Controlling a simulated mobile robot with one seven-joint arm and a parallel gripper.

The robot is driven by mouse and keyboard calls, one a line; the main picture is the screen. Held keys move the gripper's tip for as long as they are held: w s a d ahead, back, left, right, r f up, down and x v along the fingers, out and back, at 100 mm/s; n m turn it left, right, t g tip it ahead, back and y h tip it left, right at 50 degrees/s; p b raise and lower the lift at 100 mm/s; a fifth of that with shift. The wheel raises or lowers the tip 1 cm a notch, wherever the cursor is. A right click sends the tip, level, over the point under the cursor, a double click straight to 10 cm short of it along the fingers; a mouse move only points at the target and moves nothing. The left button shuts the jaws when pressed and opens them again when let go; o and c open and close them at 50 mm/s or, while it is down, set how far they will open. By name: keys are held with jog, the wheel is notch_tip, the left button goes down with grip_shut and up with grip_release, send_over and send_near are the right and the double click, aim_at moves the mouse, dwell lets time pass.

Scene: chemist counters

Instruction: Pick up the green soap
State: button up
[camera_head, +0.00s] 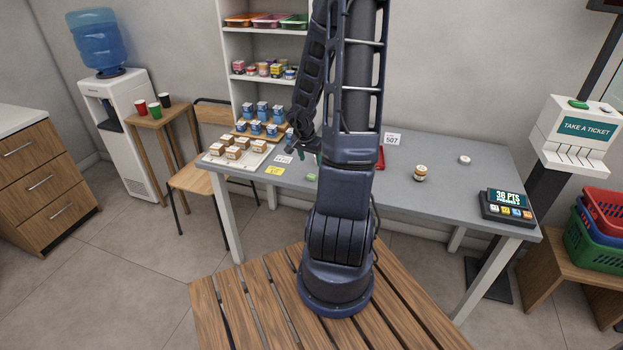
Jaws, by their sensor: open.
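A small light green block (312,177), which looks like the green soap, lies near the front edge of the grey counter (440,195), just left of my arm's lower links. My gripper (307,153) hangs above the counter, a little behind and above the green block in the picture. It is open and apart from the block, with nothing visible between its fingers. The fingers are small and dark, and my arm partly covers the area to their right.
A small jar (420,173), a white round item (464,160) and a points terminal (507,207) stand right. The counter between them is mostly clear.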

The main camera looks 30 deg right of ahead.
aim_at(312, 175)
jog(key=shift+x, duration=1.95)
jog(key=shift+w+a+f, duration=0.1)
jog(key=shift+w+f, duration=0.15)
jog(key=shift+f, duration=0.65)
jog(key=shift+w+f, duration=0.3)
jog(key=shift+f, duration=0.55)
jog(key=shift+x, duration=0.9)
jog(key=c, duration=1.1)
jog(key=shift+o, duration=0.2)
jog(key=shift+r, duration=0.1)
